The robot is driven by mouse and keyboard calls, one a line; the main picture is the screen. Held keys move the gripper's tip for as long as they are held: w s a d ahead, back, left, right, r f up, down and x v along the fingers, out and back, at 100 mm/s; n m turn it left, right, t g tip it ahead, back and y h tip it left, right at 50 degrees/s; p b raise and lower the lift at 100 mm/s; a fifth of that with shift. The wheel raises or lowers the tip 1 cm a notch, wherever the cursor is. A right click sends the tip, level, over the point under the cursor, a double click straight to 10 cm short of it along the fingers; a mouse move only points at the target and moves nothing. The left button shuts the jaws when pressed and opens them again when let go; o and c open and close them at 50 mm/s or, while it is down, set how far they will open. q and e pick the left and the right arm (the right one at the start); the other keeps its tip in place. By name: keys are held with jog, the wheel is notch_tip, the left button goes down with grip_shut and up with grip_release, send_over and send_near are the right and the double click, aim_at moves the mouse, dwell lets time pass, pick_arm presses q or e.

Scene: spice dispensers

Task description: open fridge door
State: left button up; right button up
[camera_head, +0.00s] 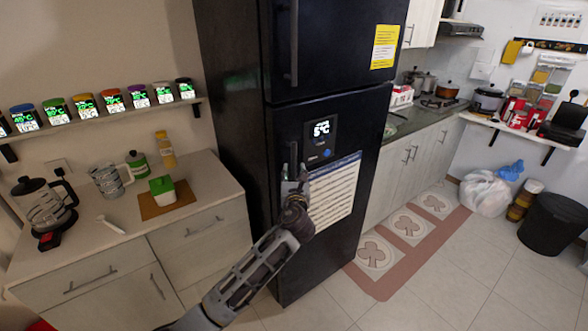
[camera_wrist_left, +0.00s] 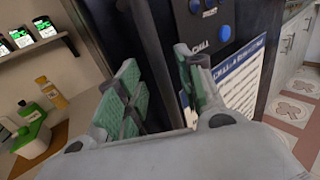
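The black fridge (camera_head: 235,110) stands in the middle of the head view with both doors closed. Its upper door has a vertical handle (camera_head: 294,45). The lower door (camera_head: 345,240) carries a display and a printed sheet. My left gripper (camera_head: 294,174) is at the lower door's handle (camera_head: 293,152), partly covering it. In the left wrist view the green-padded fingers of my left gripper (camera_wrist_left: 158,75) are apart. The dark vertical handle (camera_wrist_left: 151,45) runs between them, with gaps showing at its sides; contact cannot be told. My right gripper is not in view.
A counter (camera_head: 95,235) with a kettle, jug, bottles and a board stands left of the fridge. Spice dispensers line a shelf (camera_head: 150,112) above it. Free floor (camera_head: 440,285) lies at the right, with a patterned mat (camera_head: 410,230) along the cabinets.

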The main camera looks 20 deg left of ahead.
aim_at(294, 170)
pick_arm(q)
jog(key=shift+x, duration=1.7)
grip_shut()
